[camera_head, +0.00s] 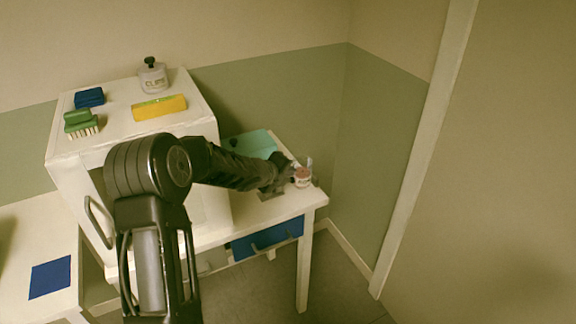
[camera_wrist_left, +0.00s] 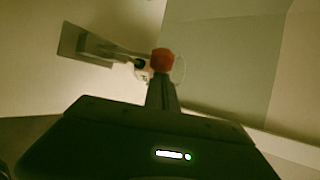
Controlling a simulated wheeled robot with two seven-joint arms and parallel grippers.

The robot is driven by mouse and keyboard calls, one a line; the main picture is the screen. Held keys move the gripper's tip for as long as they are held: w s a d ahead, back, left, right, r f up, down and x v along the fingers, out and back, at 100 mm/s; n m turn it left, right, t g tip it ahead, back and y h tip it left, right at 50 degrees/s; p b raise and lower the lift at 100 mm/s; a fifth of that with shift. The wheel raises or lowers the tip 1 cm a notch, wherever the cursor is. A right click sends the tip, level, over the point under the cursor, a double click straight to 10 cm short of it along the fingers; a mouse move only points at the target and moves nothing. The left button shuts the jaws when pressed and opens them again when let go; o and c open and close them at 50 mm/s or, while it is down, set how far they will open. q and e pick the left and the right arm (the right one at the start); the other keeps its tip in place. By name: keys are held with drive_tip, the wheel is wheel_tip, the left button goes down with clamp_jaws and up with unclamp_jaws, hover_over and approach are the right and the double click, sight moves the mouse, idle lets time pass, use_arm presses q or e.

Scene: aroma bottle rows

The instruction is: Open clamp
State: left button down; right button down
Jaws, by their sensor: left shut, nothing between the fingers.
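A small metal clamp (camera_wrist_left: 110,48), with a grey plate and a thin arm, shows at the upper left of the left wrist view. In the head view what looks like its grey base (camera_head: 271,193) sits on the table. A red piece (camera_wrist_left: 162,61) lies at the end of the clamp arm, right at the tips of my left gripper (camera_wrist_left: 162,82); I cannot tell whether they touch. A small clear vessel with reddish parts (camera_head: 302,177) stands beside my left gripper (camera_head: 287,173) in the head view. My left fingers are shut and empty. My right gripper is not in view.
A white cabinet (camera_head: 70,153) stands left of the clamp, with a bottle (camera_head: 152,77), yellow block (camera_head: 159,107), green brush (camera_head: 80,122) and blue block (camera_head: 89,97) on top. A teal sheet (camera_head: 250,144) lies behind my forearm. A wall is close behind; open floor lies right.

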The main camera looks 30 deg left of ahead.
idle(0.3)
use_arm(q)
drive_tip(key=s+b, duration=0.1)
drive_tip(key=a+r+t+b, duration=0.1)
drive_tip(key=b, duration=0.1)
drive_tip(key=shift+s+a+r, duration=0.15)
drive_tip(key=shift+s+a, duration=0.05)
drive_tip(key=shift+s, duration=0.2)
drive_tip(key=shift+r, duration=0.1)
drive_tip(key=shift+a+r+p, duration=0.1)
drive_tip(key=shift+r+p, duration=0.5)
drive_tip(key=shift+r, duration=0.2)
